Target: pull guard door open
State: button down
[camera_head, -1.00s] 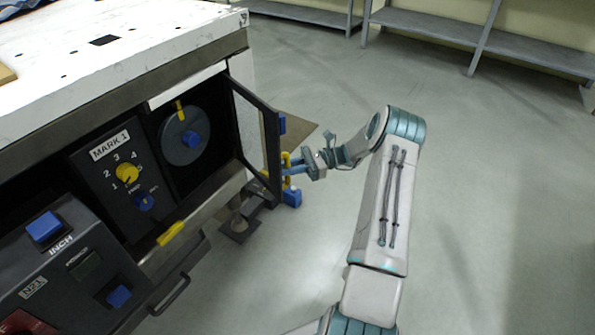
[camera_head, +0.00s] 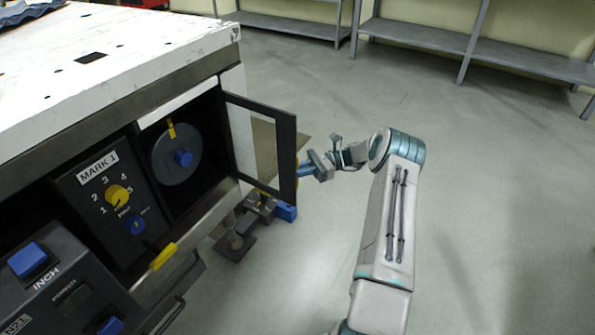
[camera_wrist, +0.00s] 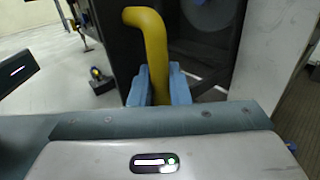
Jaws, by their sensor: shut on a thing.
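The guard door (camera_head: 287,160) is a black frame with a clear pane, hinged beside the recess that holds a grey disc (camera_head: 172,160) with a blue hub. The door stands swung out from the recess. My gripper (camera_head: 303,170) is at the door's outer edge, partly hidden behind the frame. In the wrist view, its blue fingers (camera_wrist: 160,90) are shut on the yellow door handle (camera_wrist: 150,40), a bent bar rising between them. The dark recess and part of the disc (camera_wrist: 208,12) show behind the handle.
The Mark 1 panel (camera_head: 110,195) with a yellow knob is left of the recess. An inch button box (camera_head: 50,280) is at lower left. A blue block (camera_head: 285,212) and dark foot (camera_head: 235,243) are low below the door. Floor at right is clear.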

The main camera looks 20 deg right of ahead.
jog(key=c, duration=1.5)
grip_release()
jog(key=shift+w+a+r, duration=0.1)
jog(key=shift+w+a, duration=0.05)
jog(key=shift+a, duration=0.25)
jog(key=shift+o, duration=0.2)
jog(key=shift+d, duration=0.4)
jog(key=d, duration=1.3)
jog(key=shift+d+b, duration=0.3)
jog(key=shift+b, duration=0.1)
